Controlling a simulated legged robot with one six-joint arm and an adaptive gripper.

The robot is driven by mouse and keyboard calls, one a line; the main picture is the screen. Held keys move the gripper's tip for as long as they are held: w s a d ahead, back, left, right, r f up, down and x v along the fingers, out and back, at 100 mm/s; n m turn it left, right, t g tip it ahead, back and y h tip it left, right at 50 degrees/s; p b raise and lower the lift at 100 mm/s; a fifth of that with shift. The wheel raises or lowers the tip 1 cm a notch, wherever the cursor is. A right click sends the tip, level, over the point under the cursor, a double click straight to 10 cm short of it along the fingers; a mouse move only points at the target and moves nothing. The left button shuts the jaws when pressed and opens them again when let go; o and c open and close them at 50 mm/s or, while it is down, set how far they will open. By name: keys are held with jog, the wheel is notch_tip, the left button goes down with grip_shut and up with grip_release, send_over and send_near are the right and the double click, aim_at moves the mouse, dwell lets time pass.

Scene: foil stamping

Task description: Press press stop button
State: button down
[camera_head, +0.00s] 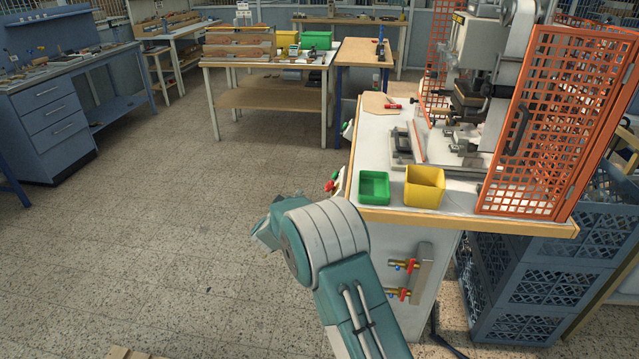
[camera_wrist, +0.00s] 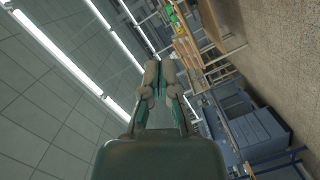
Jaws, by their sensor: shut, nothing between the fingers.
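The foil stamping press (camera_head: 478,45) stands on the white-topped table at the right of the head view. A small red and green control (camera_head: 332,182) shows at the table's left side, partly hidden behind my arm; I cannot tell whether it is the stop button. In the head view my arm's links show, but the fingers do not. No button shows near the fingers in the wrist view.
A green bin (camera_head: 374,188) and a yellow bin (camera_head: 424,187) stand at the table's front edge. An orange mesh guard (camera_head: 560,125) closes off the right side. Blue crates (camera_head: 530,290) stand below it. The floor left of the table is clear.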

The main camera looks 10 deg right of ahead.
aim_at(331, 186)
jog(key=w+d+f, duration=0.3)
jog(key=w+d, duration=0.5)
dwell(0.8)
